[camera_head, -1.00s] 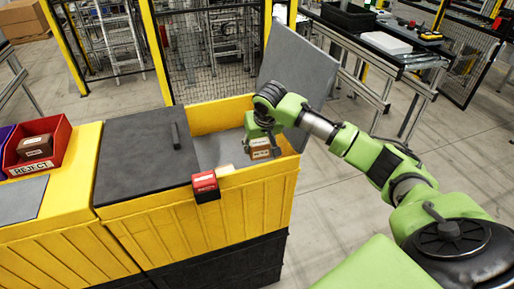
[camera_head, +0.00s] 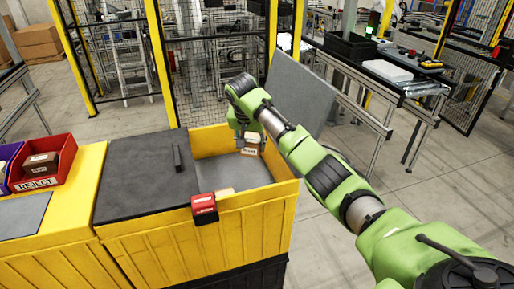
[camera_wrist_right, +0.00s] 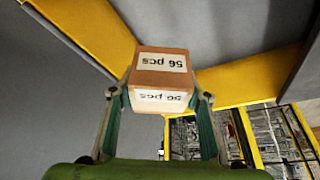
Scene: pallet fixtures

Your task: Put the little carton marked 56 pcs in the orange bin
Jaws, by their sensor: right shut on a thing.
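The little brown carton marked 56 pcs (camera_wrist_right: 162,76) is between the two fingers of my right gripper (camera_wrist_right: 160,100) in the right wrist view, its white labels showing upside down. In the head view the carton (camera_head: 250,146) hangs below my right gripper (camera_head: 249,138), at the back right part of the open yellow-orange bin (camera_head: 262,216). The gripper is shut on the carton. I cannot tell how high the carton is above the bin's grey inside. My left gripper is not in view.
A grey lid (camera_head: 302,95) stands raised at the bin's back right. A dark closed lid (camera_head: 145,172) covers the left part. A small red box (camera_head: 204,208) sits at the front rim. A red REJECT bin (camera_head: 62,160) holding a brown box stands at the left.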

